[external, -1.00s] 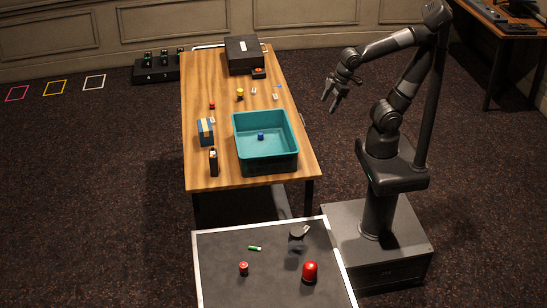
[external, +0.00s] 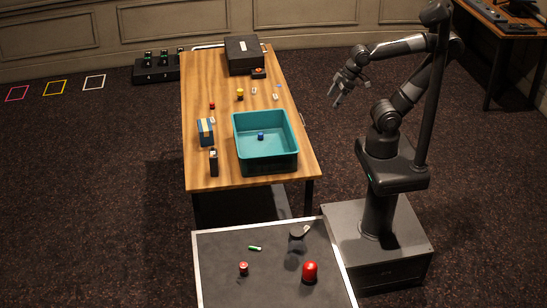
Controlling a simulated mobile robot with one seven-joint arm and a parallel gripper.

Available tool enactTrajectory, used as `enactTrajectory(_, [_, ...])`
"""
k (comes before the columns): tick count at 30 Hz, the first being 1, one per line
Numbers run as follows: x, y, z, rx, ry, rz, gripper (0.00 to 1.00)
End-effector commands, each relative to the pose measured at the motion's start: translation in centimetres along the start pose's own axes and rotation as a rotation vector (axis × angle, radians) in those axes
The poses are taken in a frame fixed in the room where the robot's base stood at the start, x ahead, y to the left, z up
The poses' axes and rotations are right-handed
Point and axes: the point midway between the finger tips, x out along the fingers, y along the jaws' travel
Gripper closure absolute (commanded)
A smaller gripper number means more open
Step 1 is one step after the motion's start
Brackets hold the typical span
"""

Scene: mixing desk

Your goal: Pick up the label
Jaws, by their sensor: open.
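Several small pale, flat pieces lie on the wooden table, and one of them may be the label; at this size I cannot tell which. One white piece (external: 254,90) lies right of the yellow item, another white piece (external: 275,97) lies nearer the right edge, and a bluish piece (external: 279,86) is close by at that edge. A further pale piece (external: 212,120) lies by the blue and cream box. My gripper (external: 336,100) is open and empty, with its fingers pointing down, in the air right of the table and apart from all these pieces.
A teal bin (external: 265,165) with a small blue item (external: 261,136) inside fills the table's near right. A black case (external: 243,55) stands at the far end. A yellow item (external: 240,94), a blue and cream box (external: 205,131) and a dark upright item (external: 213,162) also stand there.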

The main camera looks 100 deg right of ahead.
Motion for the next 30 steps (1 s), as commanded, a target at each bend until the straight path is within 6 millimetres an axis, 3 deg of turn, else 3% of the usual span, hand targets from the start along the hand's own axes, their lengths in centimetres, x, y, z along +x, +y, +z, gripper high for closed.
enactTrajectory(8, [2.5, 1.8, -2.4, 0.301, -0.116, -0.049, 0.31])
enactTrajectory(17, [7.2, 7.0, -6.5, 0.851, -0.253, -0.157, 0.31])
enactTrajectory(23, [10.6, 12.6, -8.5, 1.228, -0.307, -0.245, 0.31])
enactTrajectory(30, [14.7, 21.6, -9.2, 1.686, -0.327, -0.377, 0.31])
